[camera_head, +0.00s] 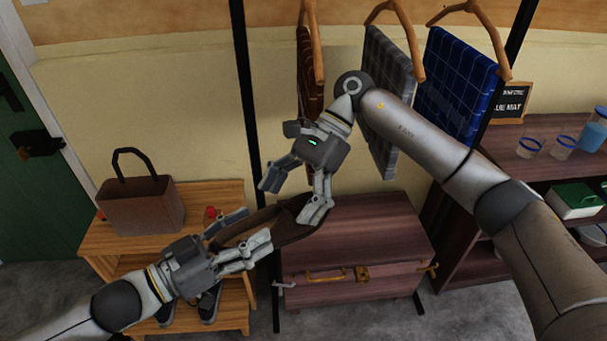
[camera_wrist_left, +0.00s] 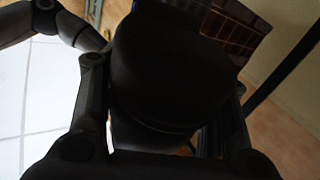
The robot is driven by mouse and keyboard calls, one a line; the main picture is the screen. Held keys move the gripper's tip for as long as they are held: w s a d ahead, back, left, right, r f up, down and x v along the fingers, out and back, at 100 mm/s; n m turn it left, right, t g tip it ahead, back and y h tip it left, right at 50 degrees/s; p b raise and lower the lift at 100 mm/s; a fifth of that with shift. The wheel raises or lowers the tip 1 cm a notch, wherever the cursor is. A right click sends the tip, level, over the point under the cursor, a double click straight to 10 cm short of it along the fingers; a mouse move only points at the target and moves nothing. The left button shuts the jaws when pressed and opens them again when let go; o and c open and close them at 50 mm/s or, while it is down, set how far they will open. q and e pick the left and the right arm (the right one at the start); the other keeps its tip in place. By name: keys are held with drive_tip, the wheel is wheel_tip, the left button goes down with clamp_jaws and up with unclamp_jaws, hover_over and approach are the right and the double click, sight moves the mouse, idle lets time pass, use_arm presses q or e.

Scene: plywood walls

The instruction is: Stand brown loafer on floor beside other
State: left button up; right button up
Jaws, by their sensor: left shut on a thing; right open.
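A brown loafer (camera_head: 292,228) is held in the air in front of the wooden chest, its length running from lower left to upper right. My left gripper (camera_head: 248,230) is shut on its left end. In the left wrist view the dark loafer (camera_wrist_left: 170,75) fills the space between my fingers. My right gripper (camera_head: 290,200) is open just above the loafer's right end, one finger close by its tip; I cannot tell whether they touch. I cannot make out a second brown loafer. Dark shoes (camera_head: 209,306) stand on the bench's lower shelf, partly hidden by my left arm.
A wooden bench (camera_head: 228,198) with a brown bag (camera_head: 142,205) stands at left. A dark wooden chest (camera_head: 385,232) is behind the grippers. Cloths hang above, including a blue checked one (camera_head: 455,85). Shelves with jars stand at right. Grey floor (camera_head: 375,318) shows in front of the chest.

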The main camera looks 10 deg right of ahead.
sight(285, 206)
drive_tip(key=shift+x, duration=2.2)
drive_tip(key=c, duration=1.2)
use_arm(q)
drive_tip(key=o, duration=1.2)
use_arm(e)
drive_tip(key=shift+c, duration=0.4)
use_arm(q)
drive_tip(key=shift+o, duration=0.2)
